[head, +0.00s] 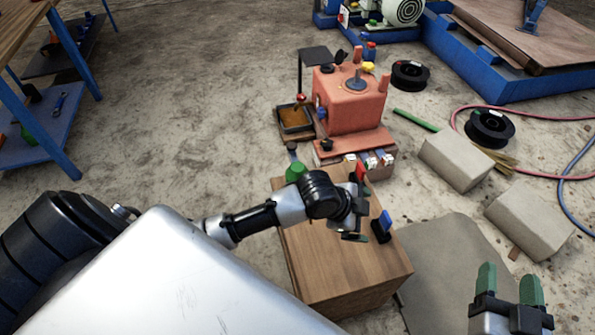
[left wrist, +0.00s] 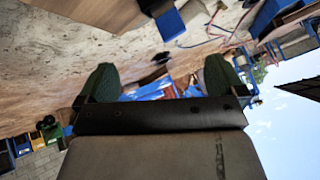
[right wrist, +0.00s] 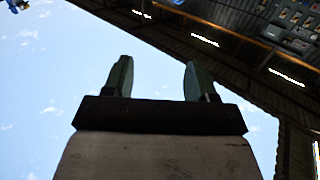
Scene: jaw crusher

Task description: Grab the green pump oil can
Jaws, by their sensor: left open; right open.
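The green pump oil can (head: 296,172) stands on the wooden box (head: 345,275) near its far left edge in the head view. Only its green upper part shows, with a dark piece above it; my left arm hides the rest. My left gripper (head: 360,207) is over the box, to the right of the can and apart from it. It is open and empty in the left wrist view (left wrist: 160,80), where I cannot make out the can. My right gripper (head: 510,283) is open at the lower right, far from the can; the right wrist view (right wrist: 158,80) shows only sky and a roof behind it.
A red item (head: 361,172) and a blue item (head: 385,220) are on the box near my left gripper. A red machine (head: 350,100) stands behind the box. Stone blocks (head: 457,160) and black spools (head: 490,128) lie to the right. The floor at left is clear.

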